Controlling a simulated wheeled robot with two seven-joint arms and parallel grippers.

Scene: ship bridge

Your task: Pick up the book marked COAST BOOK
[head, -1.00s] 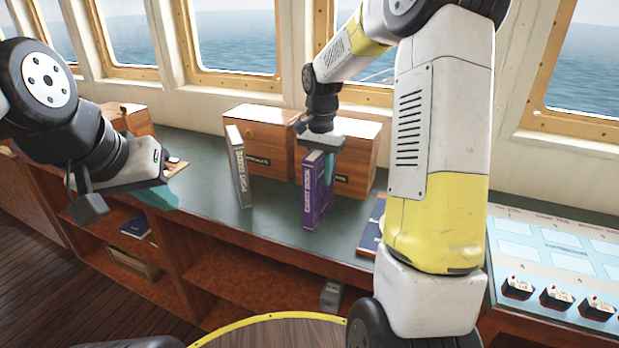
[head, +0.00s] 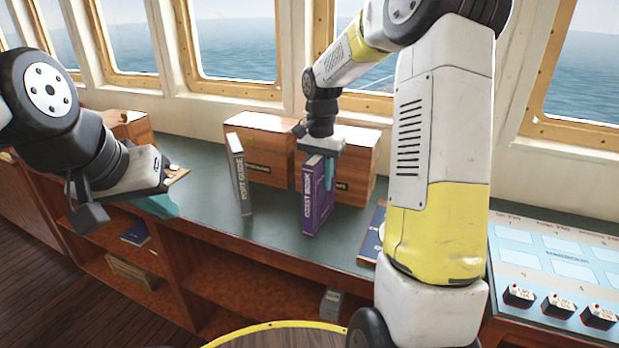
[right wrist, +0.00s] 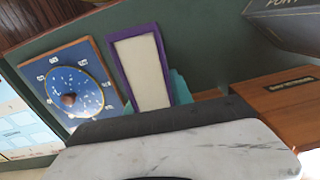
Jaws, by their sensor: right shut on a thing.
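The purple book (head: 318,197) stands upright on the green counter, its spine facing me; the small spine lettering looks like COAST BOOK but is hard to read. In the right wrist view its purple covers and cream page edges (right wrist: 142,72) show from above. My right gripper (head: 327,168) reaches down from above and is shut on the book's upper part, one teal finger against its right cover. My left gripper (head: 158,204) hangs over the counter's front edge at the left, apart from the books; its finger gap is not clear.
A grey PORT GUIDE book (head: 239,175) stands left of the purple one. Wooden boxes (head: 262,148) stand close behind. A blue dial board (right wrist: 68,85) lies beside the book; a control panel (head: 560,260) is at the right. Open counter lies between the two books.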

